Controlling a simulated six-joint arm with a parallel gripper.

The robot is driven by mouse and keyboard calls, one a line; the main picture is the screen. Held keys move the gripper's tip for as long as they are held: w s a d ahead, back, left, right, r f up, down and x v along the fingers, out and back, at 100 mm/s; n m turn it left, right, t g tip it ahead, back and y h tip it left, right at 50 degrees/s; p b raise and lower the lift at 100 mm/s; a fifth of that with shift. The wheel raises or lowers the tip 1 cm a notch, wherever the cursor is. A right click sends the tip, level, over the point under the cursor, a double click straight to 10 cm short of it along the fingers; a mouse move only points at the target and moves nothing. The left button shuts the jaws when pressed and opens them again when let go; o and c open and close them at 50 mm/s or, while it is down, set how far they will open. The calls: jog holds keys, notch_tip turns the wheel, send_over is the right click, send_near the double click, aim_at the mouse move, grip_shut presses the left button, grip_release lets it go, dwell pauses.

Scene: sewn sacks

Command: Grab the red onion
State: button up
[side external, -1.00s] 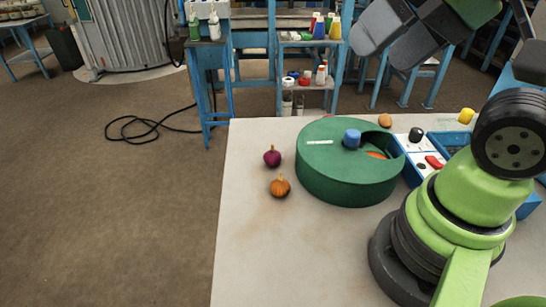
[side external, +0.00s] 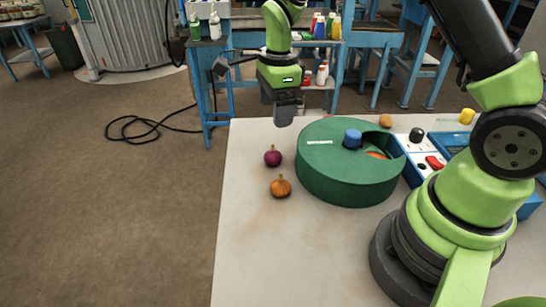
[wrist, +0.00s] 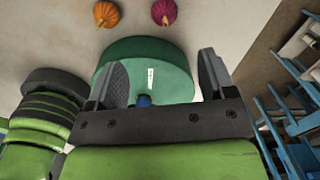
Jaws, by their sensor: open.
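The red onion (side external: 272,156) is small, round and purple, and sits on the table near its left edge, left of the green drum. In the wrist view the red onion (wrist: 164,12) is at the top, beyond the drum. My gripper (side external: 284,112) is above the table's far edge, higher than the onion and apart from it. In the wrist view my gripper (wrist: 162,75) has its two fingers spread wide with nothing held between them, over the green drum.
An orange pumpkin-like onion (side external: 280,187) sits just in front of the red onion. The round green drum (side external: 345,180) with a blue knob (side external: 352,138) stands to the right. A blue tray (side external: 448,140) with coloured items lies farther right. The table's (side external: 250,250) front left is clear.

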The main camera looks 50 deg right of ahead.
aim_at(273, 152)
jog(key=shift+m+g, duration=0.3)
jog(key=shift+m, duration=0.5)
jog(key=f, duration=0.7)
jog(key=shift+w+d+f, duration=0.25)
jog(key=f, duration=0.5)
jog(key=shift+w+f, duration=0.3)
jog(key=shift+c, duration=0.3)
jog(key=c, duration=0.9)
